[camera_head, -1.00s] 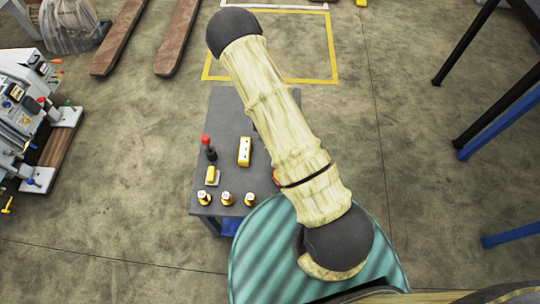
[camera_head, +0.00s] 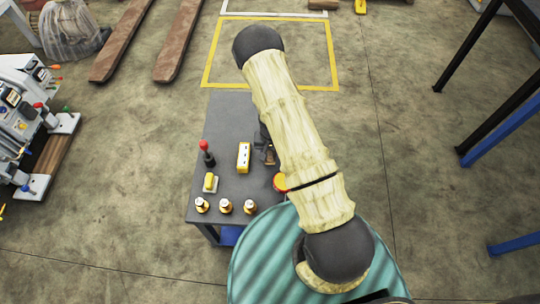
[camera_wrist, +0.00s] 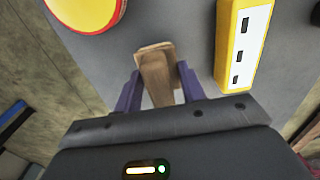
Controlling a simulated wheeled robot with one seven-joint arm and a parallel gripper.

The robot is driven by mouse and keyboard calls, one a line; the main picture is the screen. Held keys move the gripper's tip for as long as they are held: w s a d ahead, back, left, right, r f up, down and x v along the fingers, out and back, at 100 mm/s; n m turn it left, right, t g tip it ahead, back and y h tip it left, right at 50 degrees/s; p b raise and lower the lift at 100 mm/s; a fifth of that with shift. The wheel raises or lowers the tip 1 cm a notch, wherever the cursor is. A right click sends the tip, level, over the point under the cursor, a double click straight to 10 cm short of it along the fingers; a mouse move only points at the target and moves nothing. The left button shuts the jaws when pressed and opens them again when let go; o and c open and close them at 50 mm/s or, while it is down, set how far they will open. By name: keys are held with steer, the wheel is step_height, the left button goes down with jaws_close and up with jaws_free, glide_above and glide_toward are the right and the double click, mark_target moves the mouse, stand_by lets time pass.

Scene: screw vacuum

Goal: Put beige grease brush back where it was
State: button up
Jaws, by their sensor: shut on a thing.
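The beige grease brush (camera_wrist: 154,64) shows in the wrist view as a tan, wood-like block over the dark grey table top (camera_head: 228,117). My gripper (camera_wrist: 160,86) has its two purple fingers on either side of the brush and is shut on it. In the head view my gripper (camera_head: 266,150) shows partly beside my arm, low over the right part of the table.
A yellow box with white patches (camera_head: 243,157) is just left of my gripper. A red-and-yellow round button (camera_head: 281,182) is close in front. A red-knobbed lever (camera_head: 205,152), a yellow switch (camera_head: 210,183) and three brass pieces (camera_head: 225,206) stand further left. The table's far left is clear.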

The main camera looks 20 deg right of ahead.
step_height(320, 180, down, 2)
steer(key=shift+f, duration=0.1)
steer(key=o, duration=0.9)
step_height(320, 180, up, 12)
steer(key=p, duration=0.5)
steer(key=shift+r, duration=0.2)
